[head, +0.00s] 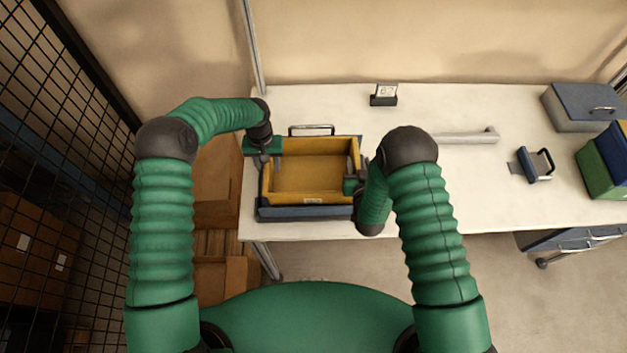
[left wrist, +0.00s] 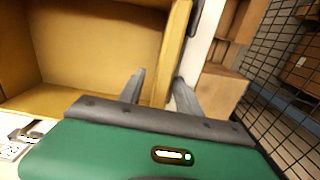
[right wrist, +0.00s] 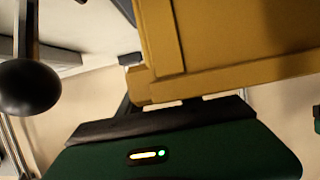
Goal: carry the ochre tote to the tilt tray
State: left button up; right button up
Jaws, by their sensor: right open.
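The ochre tote (head: 306,176) is an open, empty box with a white label on its front wall. In the head view it is over the blue tray (head: 300,213), whose rim shows at front and back. I cannot tell whether it rests fully down. My left gripper (head: 264,160) is at the tote's left wall; in the left wrist view its fingers (left wrist: 160,88) stand on either side of that wall, and their contact is unclear. My right gripper (head: 352,184) is open at the right wall, with the tote's wall (right wrist: 200,85) close by its fingers.
Mesh fencing (head: 60,120) is left.

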pick_arm(q)
jog(key=r, duration=0.5)
jog(key=shift+w+a+r, duration=0.1)
jog(key=shift+a+r, duration=0.15)
jog(key=shift+r, duration=0.05)
pick_arm(e)
jog(key=shift+a+r, duration=0.1)
jog(key=shift+a, duration=0.3)
jog(key=shift+s+d, duration=0.1)
jog(key=shift+d, duration=0.45)
jog(key=shift+s+d, duration=0.1)
jog(key=shift+s, duration=0.15)
pick_arm(q)
notch_tip(320, 180, up, 6)
jog(key=d, duration=0.1)
jog(key=shift+d, duration=0.25)
pick_arm(e)
jog(key=v, duration=1.1)
jog(key=shift+s, duration=0.2)
